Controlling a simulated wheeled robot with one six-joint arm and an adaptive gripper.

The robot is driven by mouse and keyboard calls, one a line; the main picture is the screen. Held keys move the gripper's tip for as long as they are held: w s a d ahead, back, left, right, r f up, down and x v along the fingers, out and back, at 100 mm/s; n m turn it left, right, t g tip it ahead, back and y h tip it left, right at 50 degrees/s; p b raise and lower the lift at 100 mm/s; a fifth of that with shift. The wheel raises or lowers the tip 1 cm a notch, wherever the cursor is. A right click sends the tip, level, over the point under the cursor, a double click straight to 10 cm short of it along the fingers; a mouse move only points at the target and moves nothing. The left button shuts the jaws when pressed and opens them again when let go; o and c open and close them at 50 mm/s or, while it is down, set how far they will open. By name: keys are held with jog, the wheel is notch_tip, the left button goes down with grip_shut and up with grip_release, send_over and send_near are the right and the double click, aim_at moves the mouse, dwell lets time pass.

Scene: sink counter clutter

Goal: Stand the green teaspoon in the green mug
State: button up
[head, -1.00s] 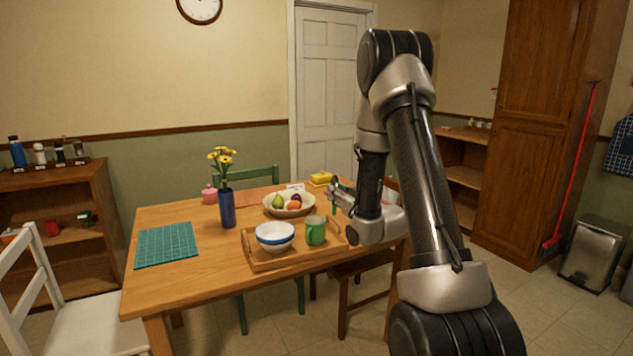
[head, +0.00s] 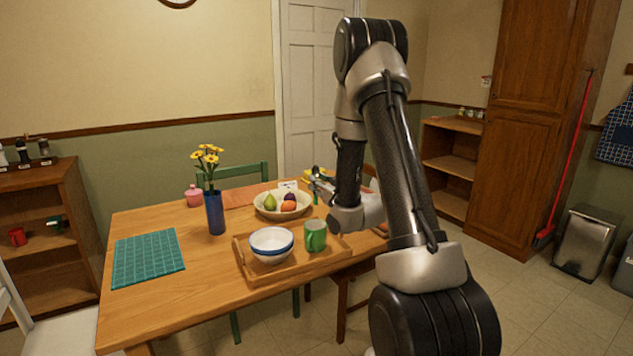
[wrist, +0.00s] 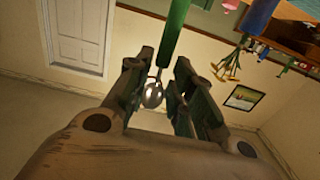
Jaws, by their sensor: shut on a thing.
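The green mug (head: 315,237) stands upright on the wooden tray, right of a bowl. My gripper (head: 318,184) is in the air above and apart from the mug, over the far side of the tray as the head view shows it. It is shut on the green teaspoon, which is small and partly hidden there. In the wrist view, the teaspoon's green handle (wrist: 175,35) runs out past the fingertips of my gripper (wrist: 160,72), and its silver bowl (wrist: 153,94) is between the fingers. The handle seems to point down. The mug's inside is hardly visible.
A white and blue bowl (head: 271,245) stands on the wooden tray (head: 262,276) close left of the mug. Behind are a fruit bowl (head: 268,212) and a blue vase (head: 215,213) with yellow flowers. A green mat (head: 148,258) lies at left. The table between mat and tray is clear.

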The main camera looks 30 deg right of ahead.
notch_tip(320, 180, down, 12)
jog(key=shift+f, duration=0.25)
dwell(0.9)
jog(key=o, duration=0.9)
jog(key=s, duration=0.7)
jog(key=shift+s+d, duration=0.1)
jog(key=shift+s, duration=0.2)
